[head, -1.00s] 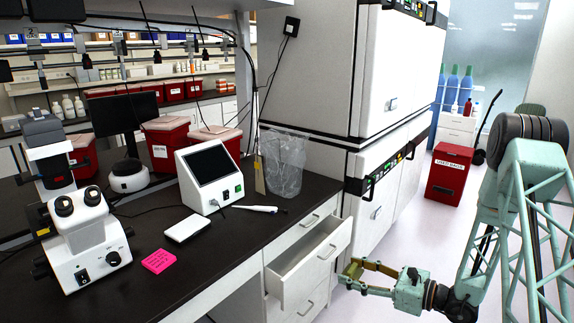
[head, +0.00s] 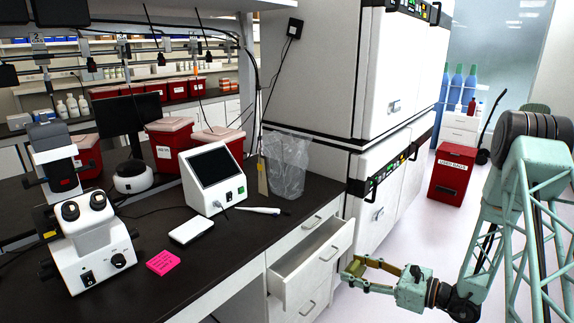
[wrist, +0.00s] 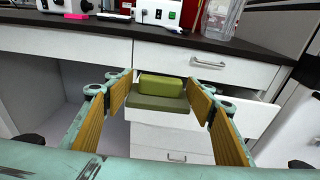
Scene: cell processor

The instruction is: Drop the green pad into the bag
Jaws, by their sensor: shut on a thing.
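My gripper (head: 352,274) is in front of the open drawer, to its right, with its fingers pointing left. In the wrist view, its tan-padded fingers (wrist: 161,88) are shut on the green pad (wrist: 160,103), a two-tone olive block held between the fingertips. I cannot make out the pad clearly in the head view. The clear plastic bag (head: 285,165) stands upright on the dark bench near its right end, its top open. It also shows at the top of the wrist view (wrist: 221,19). My gripper is apart from the bag, lower and nearer.
An open white drawer (head: 312,262) juts out below the bench edge. A white-framed screen (head: 213,178), a pen-like tool (head: 258,210), a microscope (head: 92,240) and pink notes (head: 163,262) stand on the bench (head: 215,245). A red used-bags bin (head: 452,174) stands on open floor.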

